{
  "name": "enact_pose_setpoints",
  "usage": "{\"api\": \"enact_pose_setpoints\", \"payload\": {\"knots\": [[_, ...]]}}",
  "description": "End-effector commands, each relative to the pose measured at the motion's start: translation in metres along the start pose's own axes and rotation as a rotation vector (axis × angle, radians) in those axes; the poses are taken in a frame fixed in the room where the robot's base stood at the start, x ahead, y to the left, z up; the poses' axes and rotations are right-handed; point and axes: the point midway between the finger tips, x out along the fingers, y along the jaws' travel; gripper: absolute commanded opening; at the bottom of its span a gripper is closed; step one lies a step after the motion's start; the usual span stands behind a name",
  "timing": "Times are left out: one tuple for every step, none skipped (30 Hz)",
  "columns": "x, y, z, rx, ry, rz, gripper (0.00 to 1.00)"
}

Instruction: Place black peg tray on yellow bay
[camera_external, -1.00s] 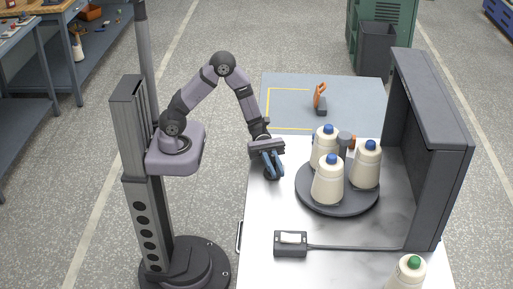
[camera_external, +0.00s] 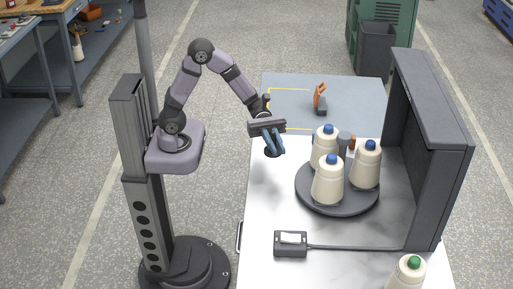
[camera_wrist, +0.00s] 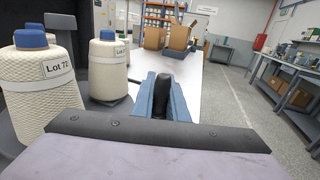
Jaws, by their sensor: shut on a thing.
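The black peg tray shows only in part: a black upright peg (camera_wrist: 162,98) stands between my blue fingers in the wrist view, and a small dark base (camera_external: 272,153) shows under the fingertips in the external view. My gripper (camera_external: 273,142) is shut on the peg, over the left side of the marble-topped table. The fingers hide most of the tray. The yellow bay is a yellow outline (camera_external: 288,89) on the blue-grey surface at the table's far end. My gripper is on the near side of it; my arm covers part of its left edge.
A dark round turntable (camera_external: 338,206) with several cream cones stands right of my gripper. An orange-handled tool (camera_external: 320,97) stands right of the bay. A dark upright panel (camera_external: 423,150) walls the right side. A small meter box (camera_external: 290,243) lies nearer, with a bar running right.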

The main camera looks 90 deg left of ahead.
Motion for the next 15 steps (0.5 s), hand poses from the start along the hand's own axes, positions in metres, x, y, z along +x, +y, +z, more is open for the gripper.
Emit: {"api": "enact_pose_setpoints", "payload": {"knots": [[0.000,0.000,0.002,0.002,-0.001,0.000,0.00],[0.000,0.000,0.003,0.003,-0.001,0.000,0.00],[0.000,0.000,0.005,0.004,-0.001,0.000,0.00],[0.000,0.000,0.007,0.004,-0.001,0.000,0.00],[0.000,0.000,0.010,0.004,-0.001,0.000,0.00],[0.000,0.000,0.014,0.006,-0.001,0.000,0.00],[0.000,0.000,0.018,0.007,-0.001,0.000,0.00],[0.000,0.000,0.022,0.007,-0.001,0.000,0.00],[0.000,0.000,0.029,0.008,-0.002,0.000,0.00],[0.000,0.000,0.032,0.007,-0.002,0.000,0.00],[0.000,0.000,0.035,0.007,-0.002,0.000,0.00],[0.000,0.000,0.042,0.007,-0.002,0.000,0.00],[0.000,0.000,0.046,0.008,-0.002,0.000,0.00],[0.000,0.000,0.051,0.008,-0.002,0.000,0.00],[-0.003,0.006,0.049,0.003,-0.001,0.013,0.00]]}}
